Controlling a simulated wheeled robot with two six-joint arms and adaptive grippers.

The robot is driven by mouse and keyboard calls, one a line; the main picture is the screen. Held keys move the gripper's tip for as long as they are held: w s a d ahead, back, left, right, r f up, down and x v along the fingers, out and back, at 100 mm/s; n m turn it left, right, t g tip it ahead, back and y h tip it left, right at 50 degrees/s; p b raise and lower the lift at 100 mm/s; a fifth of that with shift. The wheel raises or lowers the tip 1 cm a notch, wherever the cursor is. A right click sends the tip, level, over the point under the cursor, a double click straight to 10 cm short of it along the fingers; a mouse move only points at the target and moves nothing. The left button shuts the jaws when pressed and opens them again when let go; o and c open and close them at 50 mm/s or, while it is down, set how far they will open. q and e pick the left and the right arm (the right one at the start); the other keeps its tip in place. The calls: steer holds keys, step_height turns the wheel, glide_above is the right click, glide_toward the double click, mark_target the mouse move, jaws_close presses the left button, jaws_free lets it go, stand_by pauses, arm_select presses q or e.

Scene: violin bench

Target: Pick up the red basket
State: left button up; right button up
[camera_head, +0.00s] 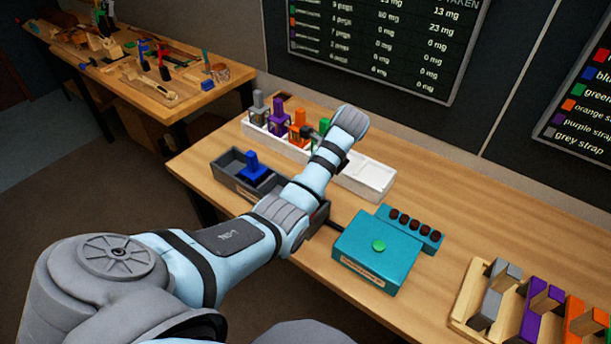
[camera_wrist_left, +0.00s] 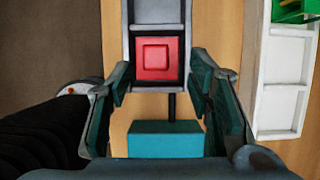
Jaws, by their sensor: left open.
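The red basket (camera_wrist_left: 157,58) shows from above in the left wrist view as a square red piece with a raised square centre. It sits in an end compartment of the dark grey tray (camera_wrist_left: 130,35). My left gripper (camera_wrist_left: 165,97) is open above it, its two fingers apart to the left and right and nothing between them. The red basket lies a little beyond the fingertips in the picture. In the head view my left arm hides most of it. My right gripper is in neither view.
A blue basket (camera_head: 252,165) stands in the tray's other end. Behind is a white rack (camera_head: 372,178) with grey, purple, orange and green baskets. A wooden strap holder (camera_head: 462,310) is at front right.

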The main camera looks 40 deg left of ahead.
arm_select(q)
steer(key=x, duration=0.7)
steer(key=shift+s+d+f+b, duration=0.25)
steer(key=shift+d+b, duration=0.05)
steer(key=shift+b, duration=0.05)
jaws_close()
